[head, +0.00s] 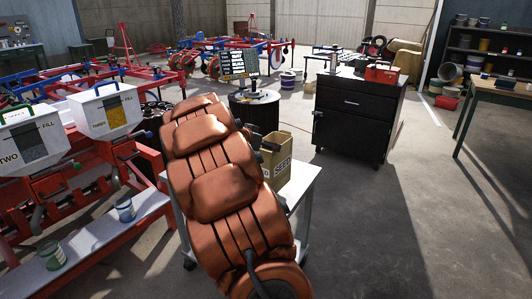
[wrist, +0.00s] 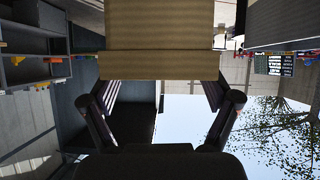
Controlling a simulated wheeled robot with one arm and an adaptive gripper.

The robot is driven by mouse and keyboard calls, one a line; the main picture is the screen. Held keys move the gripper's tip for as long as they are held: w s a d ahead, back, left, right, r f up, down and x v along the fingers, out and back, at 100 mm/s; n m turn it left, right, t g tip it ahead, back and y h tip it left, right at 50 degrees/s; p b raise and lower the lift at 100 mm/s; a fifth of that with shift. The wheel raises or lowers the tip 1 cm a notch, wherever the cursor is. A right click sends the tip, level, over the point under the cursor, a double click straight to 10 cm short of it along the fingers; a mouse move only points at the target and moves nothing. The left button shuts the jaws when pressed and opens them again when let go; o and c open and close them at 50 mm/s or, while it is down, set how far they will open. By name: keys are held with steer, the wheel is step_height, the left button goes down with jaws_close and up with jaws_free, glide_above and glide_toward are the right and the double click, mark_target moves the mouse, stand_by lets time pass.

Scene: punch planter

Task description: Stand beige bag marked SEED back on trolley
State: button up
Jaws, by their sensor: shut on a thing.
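The beige bag marked SEED (head: 281,170) is upright in the head view, just right of my copper-coloured arm, which hides part of it. It appears over the white-topped trolley (head: 301,189); the arm hides most of the trolley, and I cannot tell whether the bag's base touches the top. In the wrist view the bag (wrist: 160,50) fills the upper middle, between the fingers of my gripper (wrist: 161,88). The gripper is shut on the bag. In the head view only a dark part of the gripper (head: 268,146) shows beside the bag.
A dark cabinet (head: 358,125) with a red toolbox (head: 382,74) on top stands behind right. A round dark stand (head: 254,111) is behind the bag. Red machinery with hoppers (head: 108,112) and a bench with tins (head: 52,254) is on the left. Floor at right is clear.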

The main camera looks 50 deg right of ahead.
steer(key=shift+d+f, duration=0.2)
steer(key=shift+f, duration=0.65)
steer(key=shift+d+f, duration=0.2)
steer(key=shift+f, duration=0.65)
steer(key=o, duration=1.6)
steer(key=v, duration=1.2)
steer(key=shift+b, duration=0.35)
steer(key=shift+f, duration=0.1)
